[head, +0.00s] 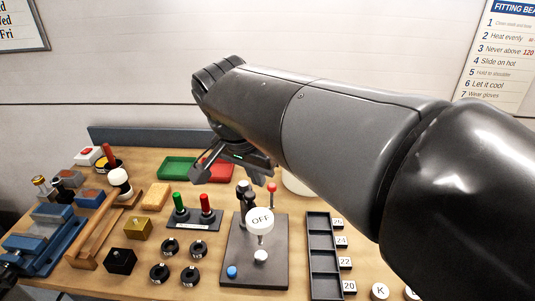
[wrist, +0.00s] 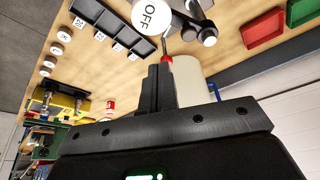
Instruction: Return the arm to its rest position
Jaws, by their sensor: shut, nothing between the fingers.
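My arm reaches in from the right of the head view, above the workbench (head: 150,279). My gripper (head: 198,177) hangs over the back middle of the bench, in front of the green tray (head: 177,168). In the wrist view, my gripper (wrist: 161,72) has its dark fingers together with nothing between them. A white cylinder (wrist: 190,82) shows just behind the fingers there. The arm hides part of the bench's back right.
A lever stand with a white OFF knob (head: 260,220) stands in the middle. A red tray (head: 218,170), a blue vise (head: 45,245), red and green handles (head: 193,212) and a slotted black rack (head: 323,258) surround it. A wall (head: 130,60) rises behind.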

